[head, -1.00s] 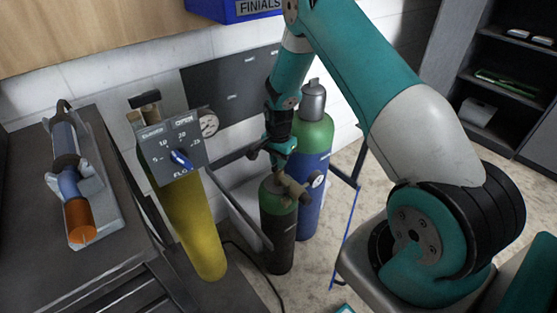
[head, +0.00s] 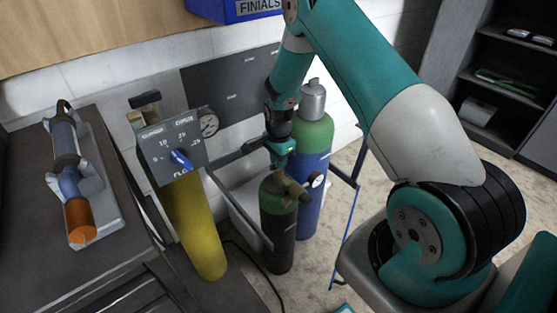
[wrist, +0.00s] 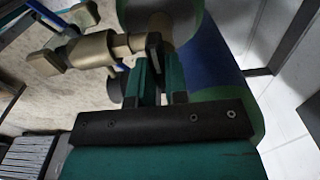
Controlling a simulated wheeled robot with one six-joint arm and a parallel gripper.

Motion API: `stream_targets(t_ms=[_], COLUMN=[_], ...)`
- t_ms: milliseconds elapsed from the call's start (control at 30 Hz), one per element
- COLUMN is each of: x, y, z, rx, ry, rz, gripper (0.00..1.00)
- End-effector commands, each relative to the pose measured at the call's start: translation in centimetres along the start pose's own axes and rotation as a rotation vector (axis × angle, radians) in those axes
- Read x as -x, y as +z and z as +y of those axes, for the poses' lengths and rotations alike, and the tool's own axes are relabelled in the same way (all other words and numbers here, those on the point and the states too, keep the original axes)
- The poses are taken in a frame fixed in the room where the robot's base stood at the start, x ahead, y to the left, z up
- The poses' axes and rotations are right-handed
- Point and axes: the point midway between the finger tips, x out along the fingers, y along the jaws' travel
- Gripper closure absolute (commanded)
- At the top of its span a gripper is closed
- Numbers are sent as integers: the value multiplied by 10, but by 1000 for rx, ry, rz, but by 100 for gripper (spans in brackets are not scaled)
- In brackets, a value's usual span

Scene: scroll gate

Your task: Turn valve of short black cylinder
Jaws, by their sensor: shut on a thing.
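The short black cylinder (head: 278,240) with a dark green shoulder stands upright in the middle of the head view. Its brass valve (head: 291,188) sits on top and also shows in the wrist view (wrist: 95,46). My gripper (head: 279,168) comes down from above onto the top of this valve. In the wrist view its two teal fingers (wrist: 153,75) are shut on the valve's top end, beside the brass body. The fingers and wrist hide part of the gripped piece.
A taller blue cylinder (head: 311,205) with a green shoulder and grey cap stands close behind, with a round gauge (head: 316,180) near the valve. Dark rails (head: 237,152) run beside the cylinders.

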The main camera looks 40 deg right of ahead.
Motion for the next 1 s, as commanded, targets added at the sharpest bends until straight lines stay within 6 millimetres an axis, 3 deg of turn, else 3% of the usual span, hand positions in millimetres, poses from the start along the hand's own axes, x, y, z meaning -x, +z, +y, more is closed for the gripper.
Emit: stream_targets(t_ms=[67,100,200,467,633,1000], x=[1,1,1,1,15,105], y=[-1,-1,0,0,0,-1], z=[-1,-1,0,0,-1,-1], rx=[-3,-3,-2,-1,-1,-1], ry=[-2,-2,-2,-1,-5,-7], rz=[2,2,1,0,1,2], gripper=[100,79,60,60,60,60])
